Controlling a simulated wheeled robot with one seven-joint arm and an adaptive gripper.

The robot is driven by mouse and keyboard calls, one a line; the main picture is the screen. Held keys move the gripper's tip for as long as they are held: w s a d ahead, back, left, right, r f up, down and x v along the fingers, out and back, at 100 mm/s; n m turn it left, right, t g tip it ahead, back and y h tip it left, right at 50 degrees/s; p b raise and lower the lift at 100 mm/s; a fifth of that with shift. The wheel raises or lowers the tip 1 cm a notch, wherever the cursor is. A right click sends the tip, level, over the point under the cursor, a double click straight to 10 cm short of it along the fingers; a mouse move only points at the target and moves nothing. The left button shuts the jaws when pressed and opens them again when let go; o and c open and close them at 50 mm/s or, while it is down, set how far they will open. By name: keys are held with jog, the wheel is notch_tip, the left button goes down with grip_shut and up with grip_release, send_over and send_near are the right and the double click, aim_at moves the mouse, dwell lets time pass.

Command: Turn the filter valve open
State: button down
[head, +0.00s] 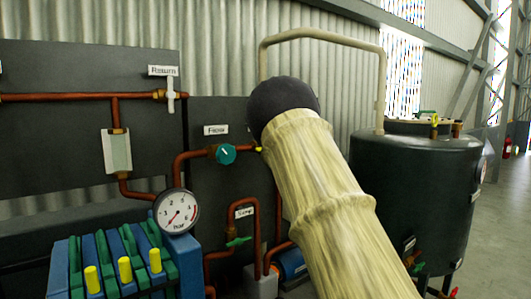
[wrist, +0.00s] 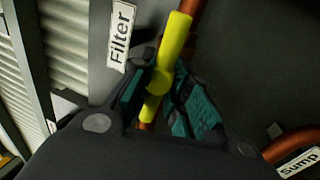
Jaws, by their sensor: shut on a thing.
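The filter valve's yellow handle (wrist: 172,48) is in the wrist view, beside a white label reading "Filter" (wrist: 122,32). It looks roughly in line with the copper pipe (wrist: 192,14) behind it. My gripper (wrist: 160,82) is shut on the handle, with a dark finger with teal pads on each side of it. Both ends of the handle stick out past the fingers. In the head view my arm hides the gripper and most of the valve; only a small yellow bit (head: 258,149) shows at the arm's left edge.
A teal knob (head: 225,154) under a "Flow" label and a gauge (head: 176,211) are left of my arm. A green-handled valve (head: 238,241) is below, by the "Sump" label (wrist: 300,163). A dark tank (head: 420,170) stands at right. The floor is open beyond it.

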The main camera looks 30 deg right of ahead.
jog(key=shift+r, duration=0.3)
jog(key=c, duration=1.4)
grip_release()
jog(key=shift+s+d, duration=0.1)
jog(key=shift+s, duration=0.05)
jog(key=shift+c, duration=0.2)
jog(key=shift+f, duration=0.15)
jog(key=a+v, duration=0.1)
jog(key=v, duration=1)
jog(key=shift+s+d, duration=0.45)
